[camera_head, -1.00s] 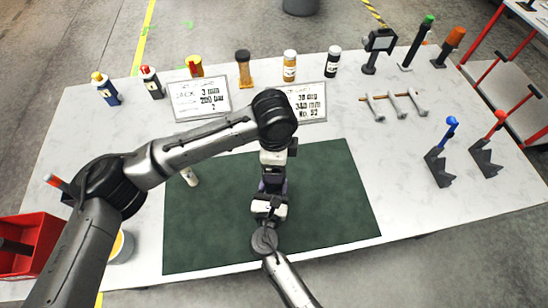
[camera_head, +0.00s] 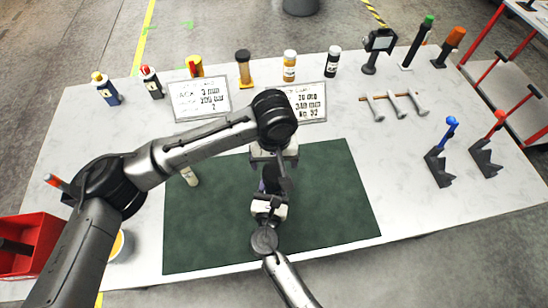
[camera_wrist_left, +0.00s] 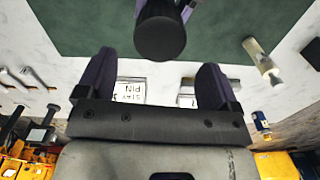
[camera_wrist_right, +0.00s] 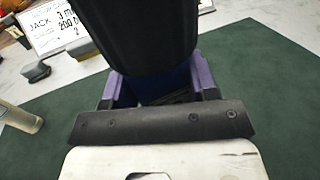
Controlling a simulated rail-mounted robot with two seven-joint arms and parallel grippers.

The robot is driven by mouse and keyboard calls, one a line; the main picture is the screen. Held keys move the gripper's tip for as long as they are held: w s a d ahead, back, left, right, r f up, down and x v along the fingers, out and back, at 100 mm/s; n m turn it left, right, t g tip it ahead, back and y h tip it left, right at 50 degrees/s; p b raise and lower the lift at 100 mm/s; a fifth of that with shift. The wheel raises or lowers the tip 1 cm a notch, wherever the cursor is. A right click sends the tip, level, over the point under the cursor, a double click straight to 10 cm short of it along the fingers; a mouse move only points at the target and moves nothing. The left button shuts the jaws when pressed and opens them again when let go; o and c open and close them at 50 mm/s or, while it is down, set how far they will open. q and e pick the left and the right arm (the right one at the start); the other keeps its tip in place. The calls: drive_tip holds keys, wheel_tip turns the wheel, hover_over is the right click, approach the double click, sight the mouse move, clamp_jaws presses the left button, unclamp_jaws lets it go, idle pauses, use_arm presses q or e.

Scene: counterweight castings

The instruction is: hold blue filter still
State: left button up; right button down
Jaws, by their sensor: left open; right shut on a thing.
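The blue filter shows in the right wrist view as a large black cylinder (camera_wrist_right: 140,30) with a dark blue lower part (camera_wrist_right: 168,84). My right gripper (camera_wrist_right: 163,88) is shut on that blue part between its purple fingers, above the green mat (camera_head: 330,200). In the left wrist view the filter's round black end (camera_wrist_left: 160,38) is beyond my left gripper (camera_wrist_left: 155,80), whose purple fingers are open, wide apart and empty. In the head view my left gripper (camera_head: 273,152) is just behind my right gripper (camera_head: 268,200); the fingertips and most of the filter are hard to make out there.
A pale cylinder (camera_head: 189,177) lies at the mat's left edge. Two sign boards (camera_head: 200,98), several bottles, tools and a rack of metal pins (camera_head: 395,104) stand along the back. Blue- and red-topped stands (camera_head: 440,160) are at the right. The mat's right half is clear.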

sight(274, 171)
use_arm(q)
drive_tip(key=shift+n, duration=0.7)
use_arm(e)
drive_tip(key=shift+f, duration=0.1)
use_arm(q)
drive_tip(key=shift+f, duration=0.1)
drive_tip(key=shift+f, duration=3.9)
drive_tip(key=shift+c, duration=0.3)
